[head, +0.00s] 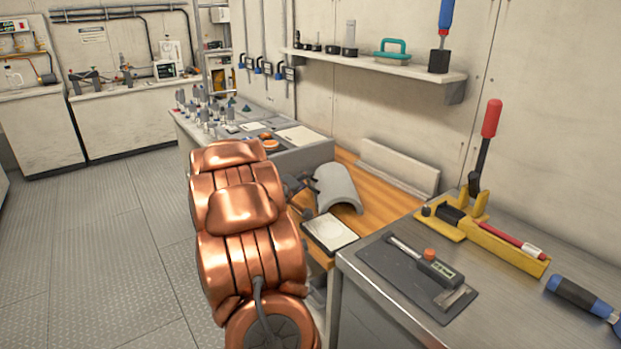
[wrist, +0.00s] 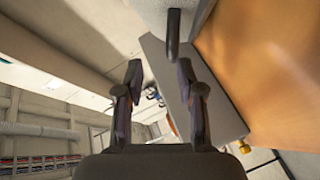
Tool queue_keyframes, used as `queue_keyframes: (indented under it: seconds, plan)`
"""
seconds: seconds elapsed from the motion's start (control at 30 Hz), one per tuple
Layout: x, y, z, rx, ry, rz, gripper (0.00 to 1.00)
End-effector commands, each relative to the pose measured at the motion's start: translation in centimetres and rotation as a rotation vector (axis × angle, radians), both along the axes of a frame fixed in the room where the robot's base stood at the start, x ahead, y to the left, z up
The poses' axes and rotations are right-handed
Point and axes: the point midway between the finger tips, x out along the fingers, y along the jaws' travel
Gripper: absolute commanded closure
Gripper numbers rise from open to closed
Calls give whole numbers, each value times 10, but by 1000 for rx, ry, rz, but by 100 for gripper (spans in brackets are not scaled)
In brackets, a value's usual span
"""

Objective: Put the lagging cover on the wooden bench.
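The lagging cover (head: 338,188) is a pale grey, half-round shell. In the head view it is at the wooden bench (head: 377,208), arched side up; whether its lower edges all touch the wood is unclear. My gripper (head: 304,187) is just left of the cover, partly hidden by my copper-coloured arm. In the wrist view my gripper (wrist: 160,78) has its two fingers apart. A dark, narrow piece ends near the gap between the fingertips; it may be the cover's edge, but I cannot tell. The wooden bench (wrist: 265,55) fills the upper right there.
A white square plate (head: 330,232) lies at the bench's front edge. A grey panel (head: 303,158) stands at its left end, and a pale upright block (head: 397,168) along the wall. A metal counter (head: 385,305) with tools is at right. Floor (head: 90,250) is clear at left.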

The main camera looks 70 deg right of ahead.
Motion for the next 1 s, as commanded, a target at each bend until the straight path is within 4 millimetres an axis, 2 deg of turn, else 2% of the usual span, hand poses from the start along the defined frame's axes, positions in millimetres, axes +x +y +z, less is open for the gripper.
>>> queue_keyframes:
  seconds: [0.1,0.3,0.63,0.73,0.87,0.97,1.0]
  plan:
    - [4,21,4,1,0,4,63]
    - [4,43,9,0,0,1,63]
    - [4,51,10,0,-1,0,63]
    - [11,54,10,7,-15,18,63]
    - [47,74,10,56,-91,120,63]
    - [92,107,11,134,-185,251,63]
    - [110,124,10,175,-221,308,63]
